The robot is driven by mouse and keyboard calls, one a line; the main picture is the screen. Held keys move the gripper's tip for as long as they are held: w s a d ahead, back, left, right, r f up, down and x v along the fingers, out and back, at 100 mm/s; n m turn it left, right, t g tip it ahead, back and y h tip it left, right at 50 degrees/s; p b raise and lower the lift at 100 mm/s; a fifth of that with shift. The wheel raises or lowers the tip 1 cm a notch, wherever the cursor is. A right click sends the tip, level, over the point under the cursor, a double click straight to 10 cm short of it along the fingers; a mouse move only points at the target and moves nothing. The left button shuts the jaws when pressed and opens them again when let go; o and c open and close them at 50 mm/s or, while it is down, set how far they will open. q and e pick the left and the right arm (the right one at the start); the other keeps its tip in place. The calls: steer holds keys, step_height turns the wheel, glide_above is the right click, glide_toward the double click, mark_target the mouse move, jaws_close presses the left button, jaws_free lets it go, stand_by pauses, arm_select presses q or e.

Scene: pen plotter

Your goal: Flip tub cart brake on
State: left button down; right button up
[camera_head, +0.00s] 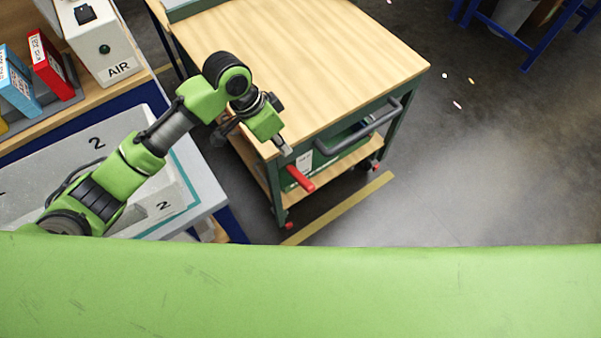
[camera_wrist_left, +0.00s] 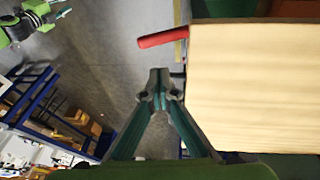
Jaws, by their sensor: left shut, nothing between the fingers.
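The tub cart (camera_head: 330,60) has a pale wooden top and a dark green frame. Its red brake lever (camera_head: 300,179) sticks out at the near corner, below the top. In the left wrist view the lever (camera_wrist_left: 163,37) juts left from the cart's edge. My left gripper (camera_head: 287,150) is shut and empty at the same corner, just above the lever in the head view. In the left wrist view its fingertips (camera_wrist_left: 160,88) are together, apart from the lever. My right gripper (camera_wrist_left: 62,12) seems to show small at that view's upper left; its jaw state is unclear.
A grey handle (camera_head: 360,130) spans the cart's front side. A grey bench (camera_head: 205,190) marked "2" stands left of the cart, under my left arm. A yellow floor line (camera_head: 340,207) runs by the cart's wheels. The floor to the right (camera_head: 480,170) is mostly clear.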

arm_select(q)
steer(key=p, duration=0.1)
glide_toward(305, 180)
steer(key=x, duration=0.5)
steer(key=shift+w, duration=0.35)
steer(key=shift+s+d+f, duration=0.15)
steer(key=shift+s+f, duration=0.1)
steer(key=shift+f, duration=0.5)
